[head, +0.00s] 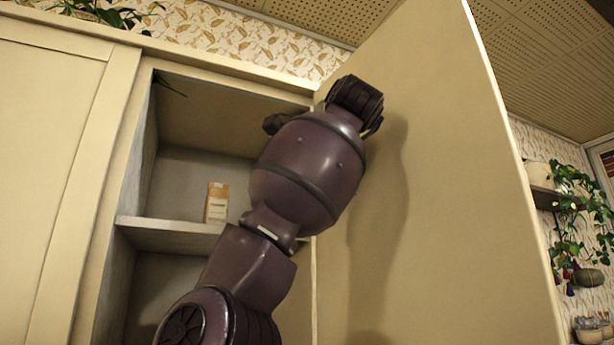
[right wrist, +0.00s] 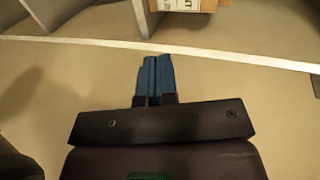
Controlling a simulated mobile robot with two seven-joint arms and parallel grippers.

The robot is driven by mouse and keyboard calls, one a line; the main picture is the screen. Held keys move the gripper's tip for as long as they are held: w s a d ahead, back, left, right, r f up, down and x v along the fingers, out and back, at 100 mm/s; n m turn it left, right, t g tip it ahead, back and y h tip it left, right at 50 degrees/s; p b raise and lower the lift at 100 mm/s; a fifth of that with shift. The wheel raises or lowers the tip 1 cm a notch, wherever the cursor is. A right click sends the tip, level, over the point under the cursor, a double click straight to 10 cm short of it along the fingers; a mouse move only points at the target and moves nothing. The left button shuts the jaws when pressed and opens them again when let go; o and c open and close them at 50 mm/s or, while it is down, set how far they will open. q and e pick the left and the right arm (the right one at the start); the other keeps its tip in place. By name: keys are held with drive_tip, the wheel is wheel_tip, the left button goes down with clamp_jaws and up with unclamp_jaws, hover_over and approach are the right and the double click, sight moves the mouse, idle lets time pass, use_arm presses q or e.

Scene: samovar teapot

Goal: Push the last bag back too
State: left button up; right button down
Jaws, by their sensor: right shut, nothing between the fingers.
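In the head view a small tan paper bag (head: 216,203) with a pale label stands upright on the shelf (head: 168,225) of the open cupboard, close to the shelf's front edge. The bottom part of a tan bag with a white label also shows at the top edge of the right wrist view (right wrist: 185,4). My right gripper (right wrist: 154,58) has its two blue fingers together with nothing between them, apart from that bag. My right arm rises in front of the cupboard and hides its right part; the right fingers are hidden in the head view. My left gripper is out of view.
The cupboard door (head: 440,190) stands open on the right, close beside my right arm. A closed door panel (head: 50,130) is on the left. The shelf left of the bag is bare. Plants (head: 110,12) sit on top of the cupboard.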

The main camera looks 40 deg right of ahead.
drive_tip(key=shift+m, duration=0.3)
drive_tip(key=shift+w+a+r+p+x, duration=0.35)
drive_tip(key=shift+p+x, duration=0.9)
drive_tip(key=shift+x, duration=2.8)
drive_tip(key=shift+w+a+r+p+x, duration=0.1)
drive_tip(key=shift+r+p+x, duration=0.85)
drive_tip(key=shift+x, duration=3.1)
drive_tip(key=shift+w+a+r+p+x, duration=0.2)
drive_tip(key=shift+p+x, duration=1.4)
drive_tip(key=shift+x, duration=2.4)
